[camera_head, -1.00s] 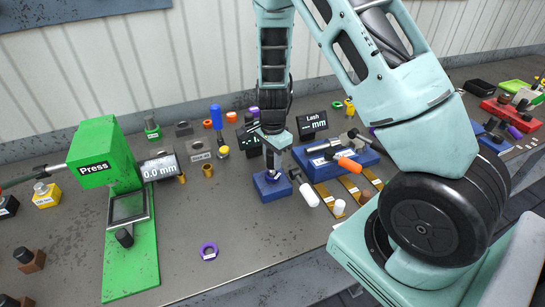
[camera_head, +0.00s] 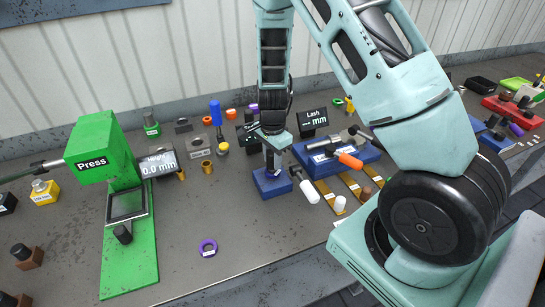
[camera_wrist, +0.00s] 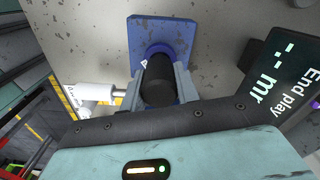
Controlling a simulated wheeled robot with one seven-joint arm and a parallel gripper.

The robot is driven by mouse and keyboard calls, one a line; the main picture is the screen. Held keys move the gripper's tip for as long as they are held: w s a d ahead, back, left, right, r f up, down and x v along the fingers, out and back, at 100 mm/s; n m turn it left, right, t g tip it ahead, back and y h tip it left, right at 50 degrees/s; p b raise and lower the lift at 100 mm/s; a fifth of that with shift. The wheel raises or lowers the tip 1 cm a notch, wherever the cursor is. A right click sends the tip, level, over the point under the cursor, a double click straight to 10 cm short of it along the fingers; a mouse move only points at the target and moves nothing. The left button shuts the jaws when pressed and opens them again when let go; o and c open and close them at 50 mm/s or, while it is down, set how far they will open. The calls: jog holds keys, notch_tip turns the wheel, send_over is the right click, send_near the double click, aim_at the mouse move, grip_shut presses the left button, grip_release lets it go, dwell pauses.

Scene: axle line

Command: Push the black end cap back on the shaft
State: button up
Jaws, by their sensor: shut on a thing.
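The blue block fixture (camera_head: 268,189) stands mid-bench below my gripper (camera_head: 271,160). In the wrist view my gripper (camera_wrist: 160,75) has one finger on each side of a black cylindrical piece, which looks like the black end cap (camera_wrist: 158,82), and is shut on it. A purple ring (camera_wrist: 157,50) shows just beyond the black piece, over the blue fixture's plate (camera_wrist: 141,27). The black piece and ring hide any shaft, so I cannot tell how far on the cap sits.
A white-handled tool (camera_head: 309,190) lies close to the right of the fixture. The End play display (camera_wrist: 290,85) stands close by. The green press (camera_head: 130,245) is at left, a loose purple ring (camera_head: 208,247) in front. The bench front between them is mostly clear.

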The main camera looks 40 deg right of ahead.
jog(key=shift+f+b, duration=0.55)
jog(key=shift+f, duration=0.3)
jog(key=o, duration=1.1)
jog(key=shift+c, duration=0.2)
jog(key=shift+r, duration=0.1)
notch_tip(320, 180, up, 17)
jog(key=b, duration=0.1)
jog(key=shift+b, duration=0.35)
jog(key=shift+r, duration=0.1)
